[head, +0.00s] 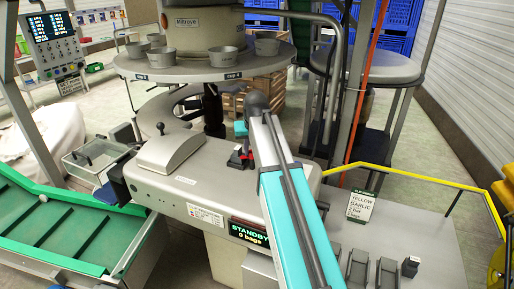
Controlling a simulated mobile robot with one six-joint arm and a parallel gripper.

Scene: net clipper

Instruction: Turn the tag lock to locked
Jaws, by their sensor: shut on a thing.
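A small red and dark fitting (236,157), which looks like the tag lock, sits on top of the grey clipper machine (205,165), just left of my arm. My gripper (243,152) is small and dark here, down at this fitting and partly hidden by my arm. It is shut on the fitting. The lock's exact angle and any locked or unlocked marking are too small to read. The machine's front display (249,233) reads "STANDBY 0 bags".
A round carousel table (205,72) with several metal cups hangs above the machine. A green conveyor (50,225) is at the left.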

